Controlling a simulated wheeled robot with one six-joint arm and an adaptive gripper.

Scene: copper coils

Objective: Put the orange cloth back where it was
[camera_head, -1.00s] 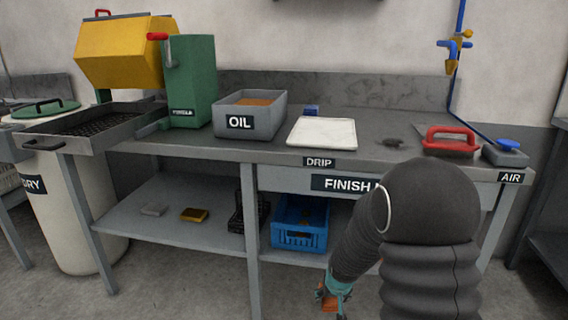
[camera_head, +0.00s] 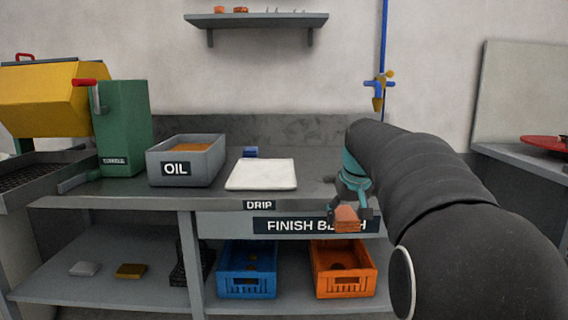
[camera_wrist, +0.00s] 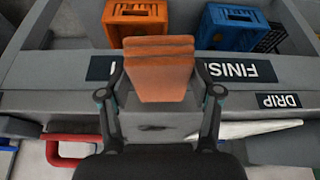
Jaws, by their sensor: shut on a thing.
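The orange cloth (camera_head: 347,218) is a folded, layered pad held in my gripper (camera_head: 350,205), in front of the bench's front edge, at the right end of the FINISH sign. In the wrist view the cloth (camera_wrist: 158,68) sits between the two fingers of my gripper (camera_wrist: 160,92), which are shut on it. The cloth covers part of the sign there. My arm hides the right part of the bench in the head view.
A blue crate (camera_head: 247,270) and an orange crate (camera_head: 343,272) stand on the lower shelf. A wall shelf (camera_head: 255,20) holds small items.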

